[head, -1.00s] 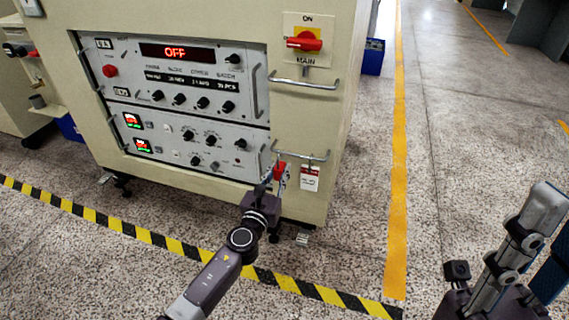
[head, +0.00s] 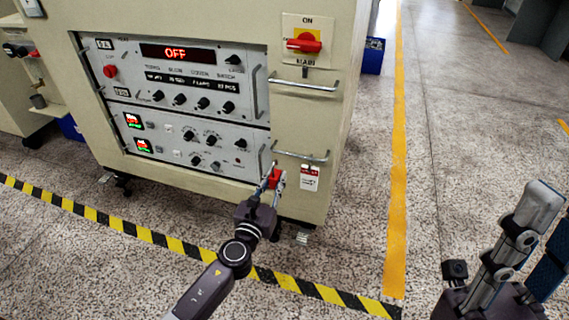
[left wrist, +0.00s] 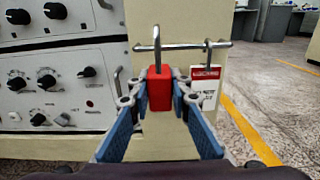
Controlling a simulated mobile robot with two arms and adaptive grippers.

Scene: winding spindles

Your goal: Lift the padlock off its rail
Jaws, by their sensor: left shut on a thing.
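The padlock has a red body and a steel shackle; it shows in the left wrist view (left wrist: 159,90) and in the head view (head: 275,179). My left gripper (left wrist: 159,100) is shut on the red body, one blue-padded finger on each side. It also shows in the head view (head: 272,183). The shackle stands up from the body and crosses the steel rail (left wrist: 190,46) in the left wrist view; I cannot tell whether it still encloses it. The rail also shows in the head view (head: 305,157). My right gripper (head: 530,235) is at the lower right, partly cut off, far from the padlock.
A red and white tag (left wrist: 205,85) hangs on the rail right of the padlock. The cream cabinet (head: 220,195) stands close behind, with a control panel and another handle (head: 305,84) above. The floor to the right is open.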

